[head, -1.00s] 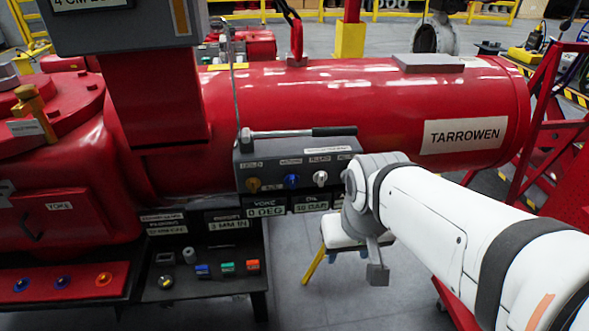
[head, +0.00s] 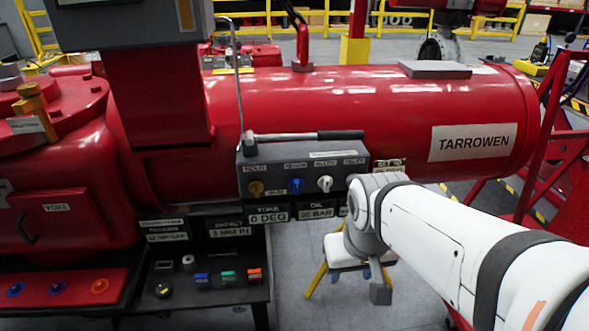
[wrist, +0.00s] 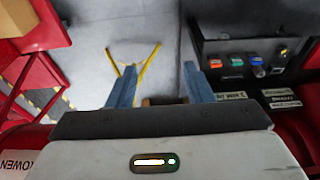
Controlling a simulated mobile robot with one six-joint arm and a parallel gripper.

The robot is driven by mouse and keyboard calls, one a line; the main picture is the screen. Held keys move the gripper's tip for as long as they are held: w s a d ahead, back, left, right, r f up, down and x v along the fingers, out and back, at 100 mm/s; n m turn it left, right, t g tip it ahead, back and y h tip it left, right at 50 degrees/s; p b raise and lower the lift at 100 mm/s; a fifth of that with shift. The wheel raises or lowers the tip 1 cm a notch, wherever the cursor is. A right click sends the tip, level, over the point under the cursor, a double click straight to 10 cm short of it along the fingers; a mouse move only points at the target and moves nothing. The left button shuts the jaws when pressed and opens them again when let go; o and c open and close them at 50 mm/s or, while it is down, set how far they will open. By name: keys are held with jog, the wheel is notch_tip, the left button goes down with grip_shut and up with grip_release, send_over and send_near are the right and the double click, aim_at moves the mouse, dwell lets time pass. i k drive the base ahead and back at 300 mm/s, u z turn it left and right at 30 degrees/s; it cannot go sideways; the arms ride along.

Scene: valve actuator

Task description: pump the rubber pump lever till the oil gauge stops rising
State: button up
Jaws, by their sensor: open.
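The pump lever, a metal rod with a black rubber grip (head: 340,134), lies roughly level across the top of the grey control box (head: 257,166). The oil gauge (head: 317,210) is a small display on the front below the box and appears to read 30 BAR. My gripper (head: 380,292) hangs below and right of the lever in the head view, apart from it; only part of it shows there. In the wrist view my gripper (wrist: 160,68) has its two blue fingers spread, with nothing between them. The lever is not visible in the wrist view.
A red cylinder (head: 340,95) labelled TARROWEN lies behind the box. A black panel with colored buttons (head: 215,292) is lower left. Red railing (head: 550,130) stands at right. Grey floor is open around the stool.

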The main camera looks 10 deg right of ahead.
aim_at(341, 135)
jog(key=z, duration=1.7)
jog(key=k, duration=0.8)
jog(key=u, duration=1.05)
jog(key=i, duration=1)
jog(key=u, duration=0.05)
